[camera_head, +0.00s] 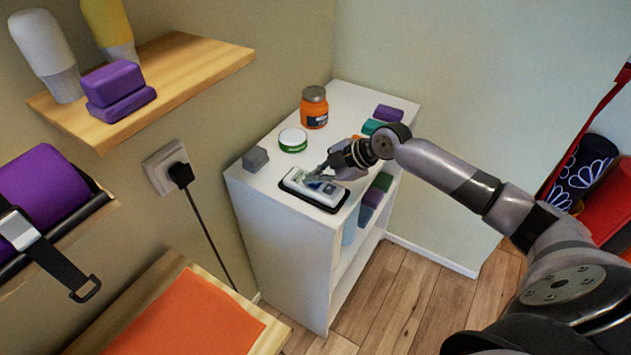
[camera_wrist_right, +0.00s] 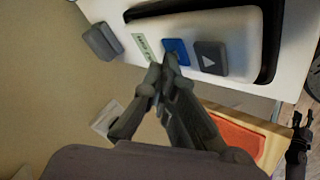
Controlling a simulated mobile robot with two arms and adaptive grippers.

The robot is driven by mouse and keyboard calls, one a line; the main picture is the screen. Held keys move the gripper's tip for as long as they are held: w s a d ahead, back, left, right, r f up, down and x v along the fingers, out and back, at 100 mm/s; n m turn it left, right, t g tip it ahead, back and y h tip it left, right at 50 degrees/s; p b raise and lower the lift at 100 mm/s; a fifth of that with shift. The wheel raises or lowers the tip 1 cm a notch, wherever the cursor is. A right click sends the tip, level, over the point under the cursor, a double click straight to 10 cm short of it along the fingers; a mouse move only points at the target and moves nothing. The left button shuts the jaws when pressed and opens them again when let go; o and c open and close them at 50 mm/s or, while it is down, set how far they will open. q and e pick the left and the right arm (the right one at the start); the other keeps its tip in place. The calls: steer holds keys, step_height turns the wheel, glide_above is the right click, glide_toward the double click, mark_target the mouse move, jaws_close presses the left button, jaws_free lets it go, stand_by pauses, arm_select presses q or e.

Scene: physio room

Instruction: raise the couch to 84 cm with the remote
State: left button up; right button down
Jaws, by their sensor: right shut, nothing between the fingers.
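The white remote (camera_head: 325,189) lies in a dark-edged holder on top of the white cabinet. In the right wrist view the remote (camera_wrist_right: 215,27) shows a pale display (camera_wrist_right: 144,46) with text too small to read, a blue button (camera_wrist_right: 177,50) and a dark grey button (camera_wrist_right: 211,58) with a light triangle. My right gripper (camera_head: 318,172) is shut and empty. Its fingertips (camera_wrist_right: 162,71) are at the blue button's near edge; I cannot tell whether they touch it. What seems to be my left gripper (camera_wrist_right: 301,130) shows at the wrist view's right edge. I cannot make out the couch.
On the cabinet top (camera_head: 360,97) stand an orange jar (camera_head: 314,108), a green-and-white tin (camera_head: 293,140), a grey block (camera_head: 255,159) and a purple block (camera_head: 389,113). A wooden shelf (camera_head: 190,60) with bottles and purple blocks is at upper left. The floor (camera_head: 430,295) right of the cabinet is clear.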

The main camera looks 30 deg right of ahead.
mark_target(315, 186)
steer(key=shift+r, duration=0.1)
steer(key=shift+r+p, duration=0.65)
steer(key=shift+r, duration=0.1)
step_height(315, 186, up, 5)
steer(key=p, duration=0.3)
steer(key=shift+p, duration=0.35)
stand_by(0.7)
